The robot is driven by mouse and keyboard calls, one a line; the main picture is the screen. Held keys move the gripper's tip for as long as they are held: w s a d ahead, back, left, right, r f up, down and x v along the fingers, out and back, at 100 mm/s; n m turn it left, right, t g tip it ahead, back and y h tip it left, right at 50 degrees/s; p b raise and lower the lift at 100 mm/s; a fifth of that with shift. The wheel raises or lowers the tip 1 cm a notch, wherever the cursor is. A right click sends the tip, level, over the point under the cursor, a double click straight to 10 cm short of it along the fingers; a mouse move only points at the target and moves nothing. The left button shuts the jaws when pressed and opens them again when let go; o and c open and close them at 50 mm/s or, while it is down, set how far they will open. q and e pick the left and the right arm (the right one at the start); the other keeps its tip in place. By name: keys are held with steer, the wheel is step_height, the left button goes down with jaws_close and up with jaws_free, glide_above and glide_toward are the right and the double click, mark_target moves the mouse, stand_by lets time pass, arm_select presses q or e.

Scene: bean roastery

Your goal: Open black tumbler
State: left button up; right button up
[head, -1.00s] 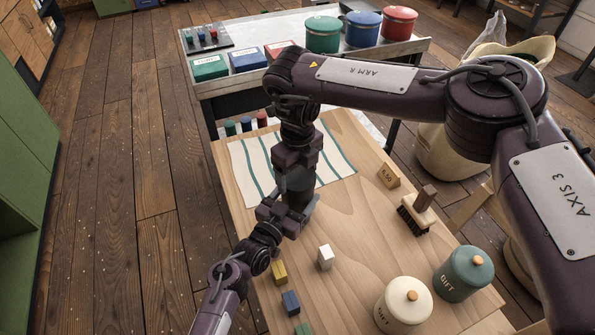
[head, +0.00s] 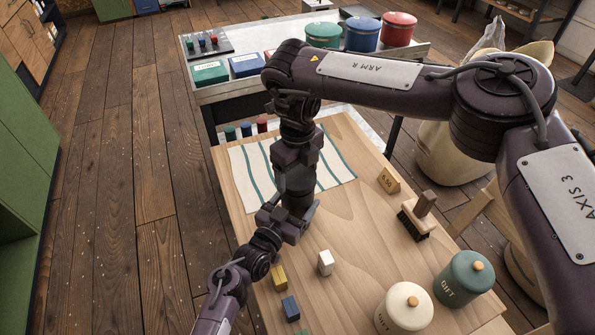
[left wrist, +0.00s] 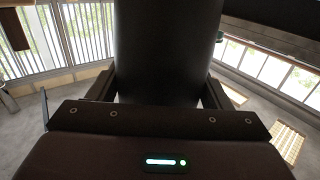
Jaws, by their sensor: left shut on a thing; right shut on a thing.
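The black tumbler (head: 298,198) stands upright above the striped cloth's near edge, mostly hidden by my arms in the head view. In the left wrist view it is a large dark cylinder (left wrist: 168,50) between the fingers. My left gripper (head: 287,222) is shut on its lower part from the near left side. My right gripper (head: 298,176) points straight down and is shut on its top. Whether the lid and body have parted cannot be told.
The wooden table holds a striped cloth (head: 335,168), a white block (head: 325,262), a yellow block (head: 279,278), a blue block (head: 290,308), a brush (head: 417,222), a price sign (head: 389,181), a cream canister (head: 405,312) and a teal canister (head: 464,282). A metal cart with tins stands behind.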

mark_target(298, 175)
steer(key=shift+r, duration=2)
arm_select(q)
steer(key=o, duration=2)
steer(key=shift+c, duration=0.2)
